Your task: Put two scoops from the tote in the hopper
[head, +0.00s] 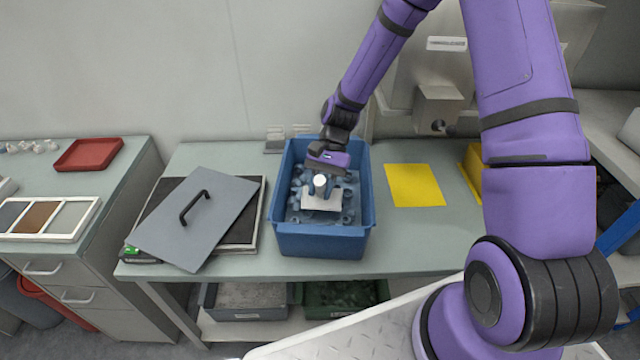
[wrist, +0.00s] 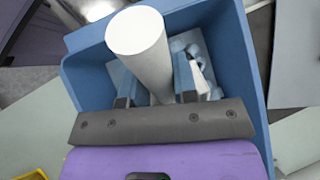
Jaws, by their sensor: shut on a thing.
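The blue tote (head: 320,240) stands on the middle of the bench and holds several blue-grey caps (head: 347,205). My gripper (head: 322,180) is inside the tote's outline, pointing down, and shut on the white scoop (head: 322,201). The scoop's round handle shows end-on between the fingers in the wrist view (wrist: 140,40). Its pale pan is low in the tote among the caps; how full it is I cannot tell. A grey metal machine (head: 415,75) stands at the back right, partly hidden by my arm; whether it is the hopper I cannot tell.
A grey lid (head: 215,225) with a black handle lies tilted over a dark tray left of the tote. A yellow mat (head: 414,185) lies flat to its right, with a yellow bin (head: 471,170) beyond. A red tray (head: 89,154) sits on the left cabinet.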

